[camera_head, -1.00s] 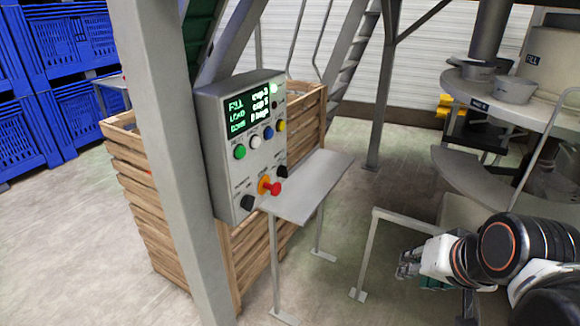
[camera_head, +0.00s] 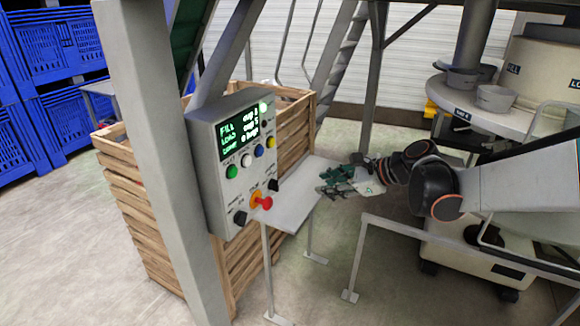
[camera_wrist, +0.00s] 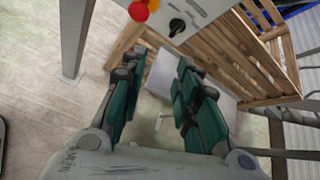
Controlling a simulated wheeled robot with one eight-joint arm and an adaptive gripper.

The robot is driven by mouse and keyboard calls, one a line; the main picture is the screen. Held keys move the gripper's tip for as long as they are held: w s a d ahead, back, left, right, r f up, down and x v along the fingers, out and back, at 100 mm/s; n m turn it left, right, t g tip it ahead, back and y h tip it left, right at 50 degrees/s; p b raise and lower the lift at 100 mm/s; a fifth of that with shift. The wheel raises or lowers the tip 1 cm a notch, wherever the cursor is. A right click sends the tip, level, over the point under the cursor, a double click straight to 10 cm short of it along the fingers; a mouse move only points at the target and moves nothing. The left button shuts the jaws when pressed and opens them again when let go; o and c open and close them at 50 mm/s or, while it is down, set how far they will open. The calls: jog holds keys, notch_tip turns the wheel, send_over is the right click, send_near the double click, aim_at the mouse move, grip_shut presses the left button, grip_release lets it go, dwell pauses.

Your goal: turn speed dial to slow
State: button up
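The grey control box (camera_head: 205,150) hangs on the post, with a lit green-text screen and coloured buttons on its face. Two black dials show low on it: one at lower left (camera_head: 240,217) and one at the right (camera_head: 273,185). Their labels are too small to read, so I cannot tell which is the speed dial. A black dial (camera_wrist: 177,26) with a pale pointer line shows at the top of the wrist view. My gripper (camera_head: 335,180) is over the grey shelf, right of the box and apart from the dials. Its green-padded fingers (camera_wrist: 154,78) are spread and empty.
A wooden crate (camera_head: 150,205) stands behind the box. A metal rail (camera_head: 358,255) stands right of the shelf.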

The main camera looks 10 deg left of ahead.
jog(key=w+a+f+m+y+p, duration=0.1)
jog(key=w+a+m+y, duration=0.15)
jog(key=w, duration=0.25)
jog(key=m+b, duration=0.2)
send_near(275, 186)
jog(key=r+x, duration=0.1)
jog(key=x, duration=0.6)
jog(key=shift+w, duration=0.4)
jog(key=shift+n, duration=0.25)
jog(key=shift+c, duration=0.3)
grip_shut()
